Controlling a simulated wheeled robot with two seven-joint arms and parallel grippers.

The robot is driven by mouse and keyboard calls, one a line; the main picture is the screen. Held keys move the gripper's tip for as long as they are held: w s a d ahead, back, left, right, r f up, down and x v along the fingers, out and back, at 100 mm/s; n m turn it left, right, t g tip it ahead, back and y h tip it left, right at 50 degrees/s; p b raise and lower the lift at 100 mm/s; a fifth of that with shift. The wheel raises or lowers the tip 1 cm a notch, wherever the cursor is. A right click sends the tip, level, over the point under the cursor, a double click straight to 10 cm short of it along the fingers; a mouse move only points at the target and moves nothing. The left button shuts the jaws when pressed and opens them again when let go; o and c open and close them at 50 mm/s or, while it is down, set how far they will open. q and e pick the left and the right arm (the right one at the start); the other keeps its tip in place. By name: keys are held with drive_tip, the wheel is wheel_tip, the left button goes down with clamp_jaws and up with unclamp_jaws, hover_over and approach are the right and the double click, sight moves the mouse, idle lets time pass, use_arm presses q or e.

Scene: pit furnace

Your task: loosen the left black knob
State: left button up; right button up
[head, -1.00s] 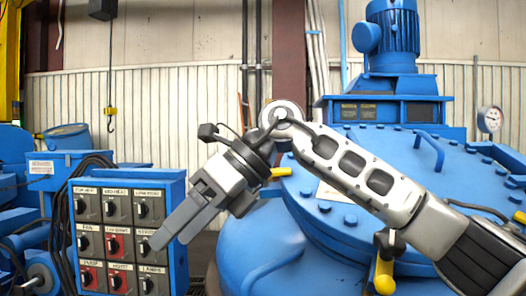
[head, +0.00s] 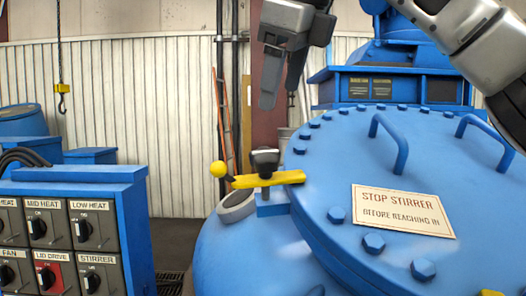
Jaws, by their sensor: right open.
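The left black knob (head: 265,158) stands on a yellow clamp bar (head: 268,179) at the left edge of the blue furnace lid (head: 330,160). A yellow ball (head: 218,169) is at the bar's left end. My right gripper (head: 283,82) hangs above the knob with its fingers pointing down. It is open and empty, apart from the knob, with a visible gap below its fingertips. My left gripper is out of view.
A blue switch panel (head: 90,175) with several black rotary switches stands at the left. Lid handles (head: 390,142) and bolts rise from the lid, beside a "STOP STIRRER" sign (head: 403,210). A hook (head: 62,100) hangs at the back left.

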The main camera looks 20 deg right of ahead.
sight(266, 152)
drive_tip(key=x, duration=1.3)
drive_tip(key=shift+w+p, duration=0.1)
drive_tip(key=shift+p, duration=0.3)
drive_tip(key=shift+r, duration=0.1)
drive_tip(key=c, duration=1)
